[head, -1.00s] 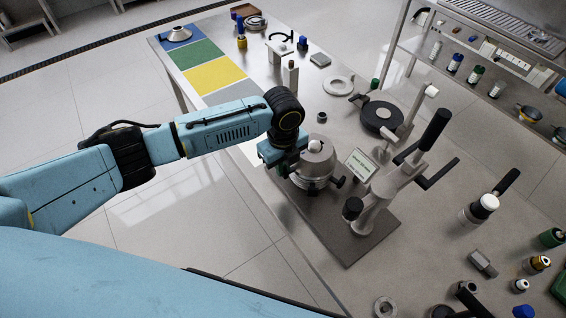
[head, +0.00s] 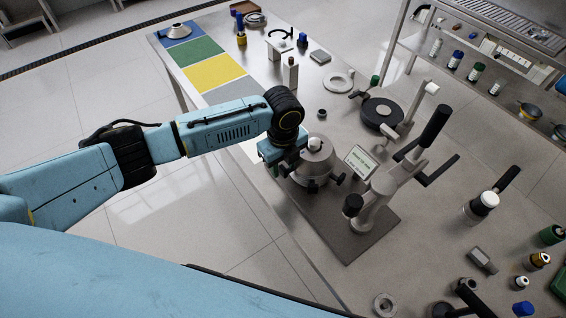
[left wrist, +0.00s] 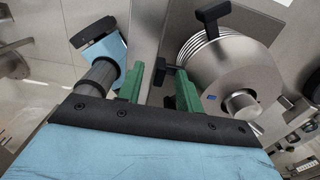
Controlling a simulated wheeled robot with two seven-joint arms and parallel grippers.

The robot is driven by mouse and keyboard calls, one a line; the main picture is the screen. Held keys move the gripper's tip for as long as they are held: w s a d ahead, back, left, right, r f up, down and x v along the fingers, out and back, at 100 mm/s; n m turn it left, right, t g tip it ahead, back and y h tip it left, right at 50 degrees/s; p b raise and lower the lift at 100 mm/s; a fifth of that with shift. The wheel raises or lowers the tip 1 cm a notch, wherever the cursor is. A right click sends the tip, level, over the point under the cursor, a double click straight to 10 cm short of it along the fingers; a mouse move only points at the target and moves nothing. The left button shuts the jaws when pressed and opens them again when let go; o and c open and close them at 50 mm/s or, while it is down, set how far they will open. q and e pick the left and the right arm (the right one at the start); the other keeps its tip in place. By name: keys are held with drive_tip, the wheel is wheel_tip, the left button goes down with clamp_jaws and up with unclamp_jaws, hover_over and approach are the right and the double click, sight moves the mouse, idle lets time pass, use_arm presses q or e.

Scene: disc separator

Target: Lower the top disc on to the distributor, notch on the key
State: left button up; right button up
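A grey metal cone (head: 318,158) with a pale knob on top stands on the dark base plate (head: 347,251) in the head view. In the left wrist view the cone (left wrist: 228,78) shows stacked disc edges at its upper left, a round metal stem and a small blue mark. I cannot make out a notch or key, or tell the top disc from the distributor. My left gripper (head: 284,152) is close against the cone's left side. In the left wrist view its green fingers (left wrist: 159,84) are apart; a black clamp knob (left wrist: 160,70) shows between them. My right gripper is not in view.
A small display (head: 361,162) and a post with black handles (head: 376,200) stand right of the cone. Behind are a round black plate (head: 381,116) and a pale ring (head: 338,84). Coloured mats (head: 216,74) run along the table's left edge. Small parts lie at the front right.

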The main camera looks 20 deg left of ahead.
use_arm(q)
wheel_tip(320, 180, up, 13)
drive_tip(key=shift+r, duration=0.2)
idle(0.4)
